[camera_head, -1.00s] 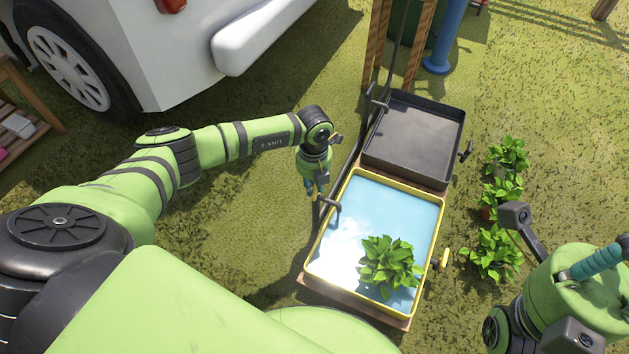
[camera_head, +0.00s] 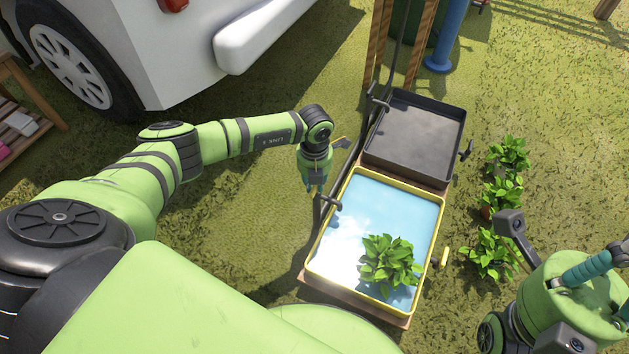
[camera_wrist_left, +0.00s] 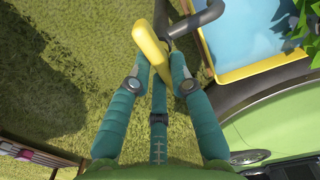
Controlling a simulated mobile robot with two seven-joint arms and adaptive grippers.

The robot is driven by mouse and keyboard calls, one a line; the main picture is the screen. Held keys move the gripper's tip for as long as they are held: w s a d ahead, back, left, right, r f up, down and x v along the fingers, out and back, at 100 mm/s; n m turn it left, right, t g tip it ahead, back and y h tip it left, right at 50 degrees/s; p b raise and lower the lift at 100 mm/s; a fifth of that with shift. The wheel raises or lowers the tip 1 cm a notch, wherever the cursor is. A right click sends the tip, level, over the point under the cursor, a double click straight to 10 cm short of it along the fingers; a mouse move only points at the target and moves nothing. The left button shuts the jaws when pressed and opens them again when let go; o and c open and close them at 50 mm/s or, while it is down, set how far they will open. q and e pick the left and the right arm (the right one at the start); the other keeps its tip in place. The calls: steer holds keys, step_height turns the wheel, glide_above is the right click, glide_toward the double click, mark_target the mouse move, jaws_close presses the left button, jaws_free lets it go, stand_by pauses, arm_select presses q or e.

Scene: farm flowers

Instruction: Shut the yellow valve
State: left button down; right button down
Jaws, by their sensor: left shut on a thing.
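The yellow valve handle (camera_wrist_left: 152,48) is a flat bar in the left wrist view, beside a dark bent spout (camera_wrist_left: 198,18). My left gripper (camera_wrist_left: 160,72) is shut on this handle, with its teal fingers around the lower part. In the head view my left gripper (camera_head: 315,186) is at the left side of the yellow-rimmed basin (camera_head: 331,203), by the dark pipe, and hides the handle. Part of my right gripper (camera_head: 597,262) shows at the right edge; its fingertips are not clear.
The basin holds blue water and a leafy plant (camera_head: 389,262). Another small yellow handle (camera_head: 444,257) is on its right side. A dark empty tray (camera_head: 415,138) adjoins it behind. Several potted plants (camera_head: 503,190) stand on the right. A white vehicle (camera_head: 190,60) is at back left.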

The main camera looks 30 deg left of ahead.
arm_select(q)
steer(key=c, duration=1.1)
jaws_free()
steer(key=shift+f, duration=0.1)
steer(key=shift+r, duration=0.6)
step_height(320, 180, up, 11)
steer(key=shift+f, duration=0.1)
